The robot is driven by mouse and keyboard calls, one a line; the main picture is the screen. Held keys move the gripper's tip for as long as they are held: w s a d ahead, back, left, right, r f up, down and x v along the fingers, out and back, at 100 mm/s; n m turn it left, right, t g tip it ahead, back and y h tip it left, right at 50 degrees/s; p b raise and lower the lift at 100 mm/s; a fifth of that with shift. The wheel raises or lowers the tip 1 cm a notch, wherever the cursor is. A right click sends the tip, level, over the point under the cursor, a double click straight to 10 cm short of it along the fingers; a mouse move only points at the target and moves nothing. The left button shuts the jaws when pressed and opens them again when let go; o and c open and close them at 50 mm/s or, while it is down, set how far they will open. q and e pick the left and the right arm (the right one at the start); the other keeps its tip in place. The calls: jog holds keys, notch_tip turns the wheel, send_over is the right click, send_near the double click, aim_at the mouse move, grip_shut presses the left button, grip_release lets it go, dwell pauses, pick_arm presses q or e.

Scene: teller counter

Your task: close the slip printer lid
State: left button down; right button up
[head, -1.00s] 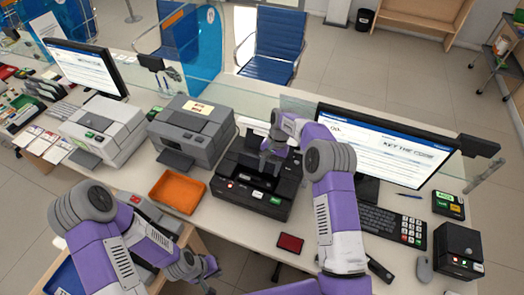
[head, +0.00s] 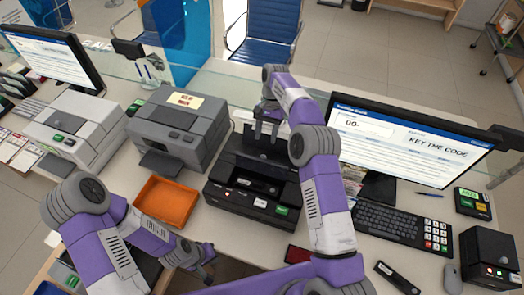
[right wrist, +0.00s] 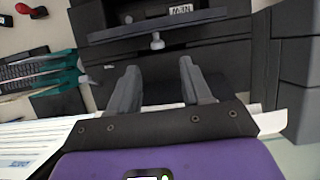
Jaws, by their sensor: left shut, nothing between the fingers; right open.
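The black slip printer (head: 252,205) stands mid-counter, with lit buttons on its front. Its dark lid (head: 258,146) appears raised at the back, partly hidden by my right arm. My right gripper (head: 267,132) is open and empty, fingers pointing down over the rear of the printer by the lid; contact cannot be told. In the right wrist view, the open fingers (right wrist: 160,88) point toward dark printer surfaces with a small white knob (right wrist: 157,41) and a label. My left gripper (head: 207,262) is shut and empty, low at the counter's front edge, away from the printer.
A grey printer (head: 178,125) and an orange tray (head: 166,203) stand left of the black one. A monitor (head: 400,145), keyboard (head: 400,228) and small black box (head: 489,258) are to the right. A glass screen runs along the back.

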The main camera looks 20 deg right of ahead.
aim_at(262, 163)
jog(key=shift+s+x, duration=0.15)
jog(key=shift+x, duration=1.65)
jog(key=shift+s+x, duration=0.2)
jog(key=shift+x, duration=1.6)
jog(key=shift+r, duration=0.1)
jog(key=shift+c, duration=0.5)
grip_shut()
